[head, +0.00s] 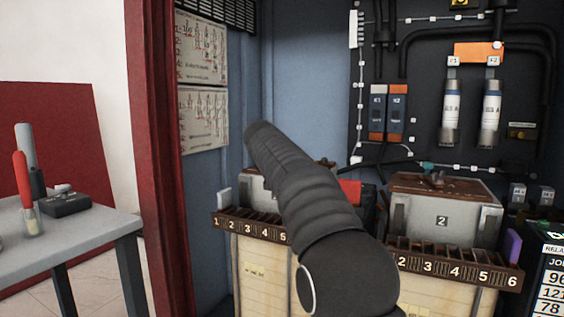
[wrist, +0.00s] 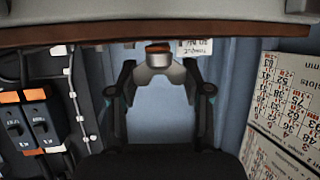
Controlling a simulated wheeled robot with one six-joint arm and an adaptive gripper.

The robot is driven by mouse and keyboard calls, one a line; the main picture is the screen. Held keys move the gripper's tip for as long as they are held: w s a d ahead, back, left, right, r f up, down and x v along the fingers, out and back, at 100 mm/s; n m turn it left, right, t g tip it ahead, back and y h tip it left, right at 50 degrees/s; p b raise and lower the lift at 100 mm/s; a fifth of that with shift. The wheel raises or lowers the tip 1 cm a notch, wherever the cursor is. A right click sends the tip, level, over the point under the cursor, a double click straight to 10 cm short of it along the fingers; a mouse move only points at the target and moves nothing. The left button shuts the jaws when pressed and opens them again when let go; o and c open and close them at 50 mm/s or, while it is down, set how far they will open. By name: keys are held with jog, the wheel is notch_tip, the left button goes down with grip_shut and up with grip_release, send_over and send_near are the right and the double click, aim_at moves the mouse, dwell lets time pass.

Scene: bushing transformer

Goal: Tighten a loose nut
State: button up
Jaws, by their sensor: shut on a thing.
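In the wrist view my gripper (wrist: 160,66) points up the picture, its two fingers closed in around a small round piece with an orange-brown band (wrist: 158,47). It looks like the nut, but its shape is mostly hidden by the fingertips. The piece is just under a brown edge (wrist: 90,36) that crosses the top of the picture. A white tag (wrist: 195,48) reading torque hangs beside it. I cannot tell how tight the nut sits. In the head view my arm covers the gripper and the nut. A grey transformer marked 2 (head: 441,220) stands at the right.
Numbered terminal strips (head: 455,270) run along the front of the units. The dark back panel (head: 420,140) carries switches and cables. Wall charts (head: 203,85) hang at the left. A grey table (head: 70,232) with tools stands outside the red door frame (head: 155,150).

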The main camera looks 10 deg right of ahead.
jog(key=shift+m+g+h, duration=0.7)
jog(key=shift+m+h, duration=0.3)
jog(key=shift+m, duration=0.1)
jog(key=shift+f, duration=0.1)
jog(key=o, duration=1.2)
jog(key=v, duration=1.2)
jog(key=shift+w+a, duration=0.1)
jog(key=shift+a, duration=0.1)
